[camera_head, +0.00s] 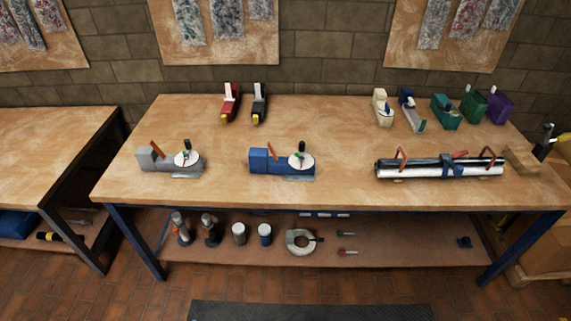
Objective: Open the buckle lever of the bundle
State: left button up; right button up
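The bundle (420,169) lies lengthwise on the right part of the workbench, a row of long silver and black pieces. A blue strap with a buckle (452,169) wraps around it right of its middle. A small red piece (460,154), possibly the buckle lever, shows on top beside the strap; whether it is open or shut is too small to tell. Two orange-brown upright loops (402,158) stand near the bundle's two ends. Neither of my grippers is in view.
The wooden workbench (330,130) has free room in its middle. A grey device (170,160) and a blue device (282,162) stand left of the bundle. Several coloured tools (445,112) stand behind it. A wooden block (522,158) stands at its right. A lower shelf (400,243) holds small items.

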aim_at(464, 152)
jog(key=i+l+z, duration=0.15)
jog(key=z, duration=0.2)
jog(key=i+l+z, duration=0.15)
jog(key=l+z, duration=0.15)
jog(key=i+l+z, duration=0.2)
jog(key=z, duration=0.15)
jog(key=i+l+u, duration=0.25)
jog(key=l+u, duration=0.3)
jog(key=l, duration=0.2)
